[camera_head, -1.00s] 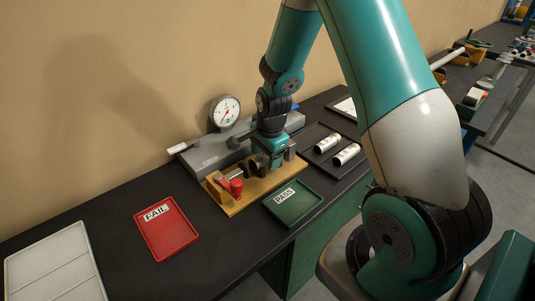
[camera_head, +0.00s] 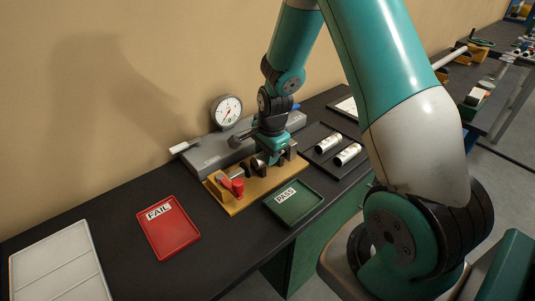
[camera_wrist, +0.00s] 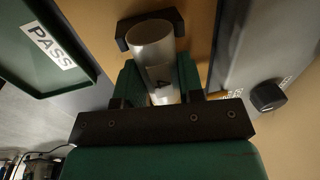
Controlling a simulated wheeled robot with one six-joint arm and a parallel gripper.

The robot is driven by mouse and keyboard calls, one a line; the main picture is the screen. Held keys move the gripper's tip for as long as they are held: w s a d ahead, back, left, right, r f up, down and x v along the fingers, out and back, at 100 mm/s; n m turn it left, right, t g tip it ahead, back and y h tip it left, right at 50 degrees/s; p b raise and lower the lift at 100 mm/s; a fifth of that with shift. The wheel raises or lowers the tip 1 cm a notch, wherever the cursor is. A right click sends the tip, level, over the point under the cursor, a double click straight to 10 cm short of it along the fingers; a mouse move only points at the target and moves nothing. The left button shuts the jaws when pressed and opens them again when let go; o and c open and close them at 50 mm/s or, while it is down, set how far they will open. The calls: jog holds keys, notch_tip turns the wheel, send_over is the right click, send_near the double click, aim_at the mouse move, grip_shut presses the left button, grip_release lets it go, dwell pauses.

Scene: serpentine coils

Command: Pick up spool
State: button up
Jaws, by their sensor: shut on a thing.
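The spool (camera_wrist: 152,45) is a pale, shiny cylinder with a dark mark on its side. In the wrist view it lies between the two green fingers of my gripper (camera_wrist: 157,80), which is shut on it. A black bracket curves round or behind its far end; I cannot tell whether they touch. In the head view my gripper (camera_head: 277,153) points down over the wooden fixture board (camera_head: 238,207). There the spool is mostly hidden by the gripper and fixture parts.
A red clamp handle (camera_head: 237,187) stands on the board's left part. A dial gauge (camera_head: 228,110) stands behind. The green PASS tray (camera_head: 300,213) and red FAIL tray (camera_head: 178,243) lie in front and left. Two white cylinders lie in a dark tray (camera_head: 313,163) to the right.

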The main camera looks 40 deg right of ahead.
notch_tip(320, 180, up, 19)
jog(key=p, duration=1.4)
jog(key=shift+r+p, duration=0.2)
jog(key=shift+p, duration=0.2)
